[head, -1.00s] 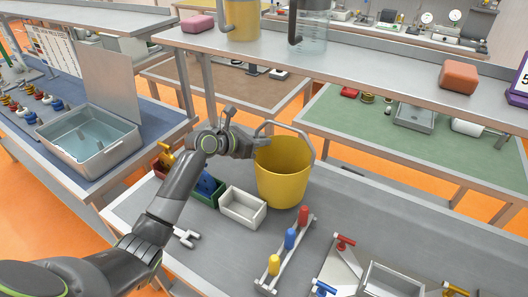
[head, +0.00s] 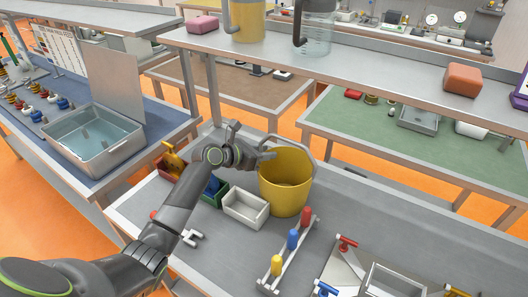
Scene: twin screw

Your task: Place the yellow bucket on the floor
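The yellow bucket (head: 286,186) is upright over the grey workbench, with its pale handle raised above the rim. My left gripper (head: 267,156) is at the left side of the bucket's rim, where the handle meets it. It appears shut on the bucket there, though the fingertips are small and partly hidden. I cannot tell whether the bucket's bottom touches the bench. The orange floor (head: 40,205) shows at the left, beyond the workbench. My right gripper is not in view.
A white box (head: 245,207), a green bin (head: 214,194) and a rack with red, blue and yellow pegs (head: 291,240) stand close to the bucket. A shelf (head: 370,60) is behind it. A blue-topped table with a metal basin (head: 92,148) is at the left.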

